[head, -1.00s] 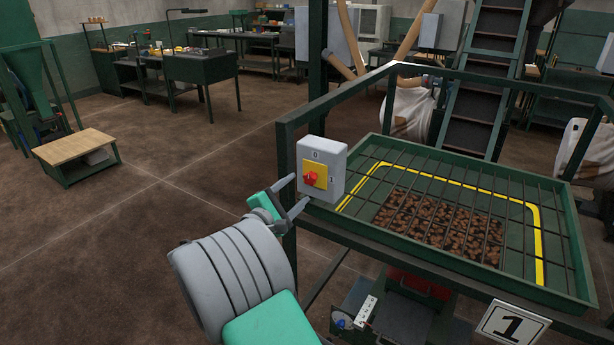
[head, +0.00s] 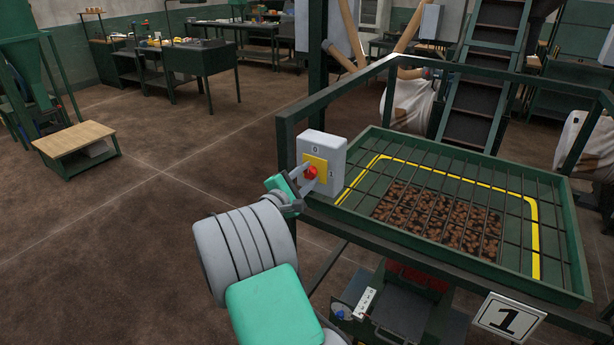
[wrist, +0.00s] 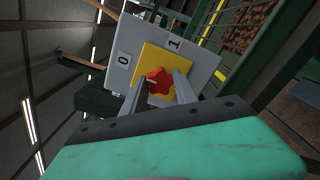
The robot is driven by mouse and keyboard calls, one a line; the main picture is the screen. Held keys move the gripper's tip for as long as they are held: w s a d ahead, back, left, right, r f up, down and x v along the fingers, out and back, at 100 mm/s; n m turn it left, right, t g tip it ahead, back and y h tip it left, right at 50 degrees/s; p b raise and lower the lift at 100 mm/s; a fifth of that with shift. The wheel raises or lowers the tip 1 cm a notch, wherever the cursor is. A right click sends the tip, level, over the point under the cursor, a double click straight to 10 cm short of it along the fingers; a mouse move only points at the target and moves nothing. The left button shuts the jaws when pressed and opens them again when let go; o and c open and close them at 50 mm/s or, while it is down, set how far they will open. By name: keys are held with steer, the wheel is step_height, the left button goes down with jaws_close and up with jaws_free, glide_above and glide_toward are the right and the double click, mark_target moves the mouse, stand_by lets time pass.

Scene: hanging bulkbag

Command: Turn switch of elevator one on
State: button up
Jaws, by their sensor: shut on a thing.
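The switch is a light grey box (head: 336,152) with a yellow plate (head: 319,163) and a red knob (head: 311,172). It is mounted on the green frame's corner post, with marks 0 and 1 on its face. My gripper (head: 308,176) is at the box's front, its two fingers shut on the red knob. In the wrist view the red knob (wrist: 159,81) sits between the fingers, in front of the yellow plate (wrist: 150,62). The knob's exact pointing direction is hard to tell. A sign with the number 1 (head: 508,318) hangs on the frame's front.
A green tray (head: 567,262) with a bar grate and brown lumps lies right of the switch. Green rails (head: 400,66) stand around it. A low wooden-topped table (head: 74,138) is at the left. The brown floor (head: 150,220) left of my arm is clear.

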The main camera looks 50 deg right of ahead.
jaws_close()
steer(key=shift+f+m+b, duration=0.2)
steer(key=shift+m+b, duration=0.1)
steer(key=shift+b, duration=0.15)
steer(key=m+b, duration=0.2)
steer(key=b, duration=0.1)
steer(key=shift+f+m, duration=0.15)
steer(key=shift+m, duration=0.15)
steer(key=m+b, duration=0.4)
steer(key=b, duration=0.1)
steer(key=shift+m+b, duration=0.3)
steer(key=shift+b, duration=0.1)
steer(key=m+b, duration=0.6)
steer(key=b, duration=0.2)
steer(key=shift+f+b, duration=0.1)
steer(key=shift+b, duration=0.2)
steer(key=m+b, duration=0.3)
steer(key=shift+r+m+b, duration=0.3)
steer(key=shift+m+b, duration=0.2)
steer(key=shift+b, duration=0.3)
steer(key=shift+r, duration=0.1)
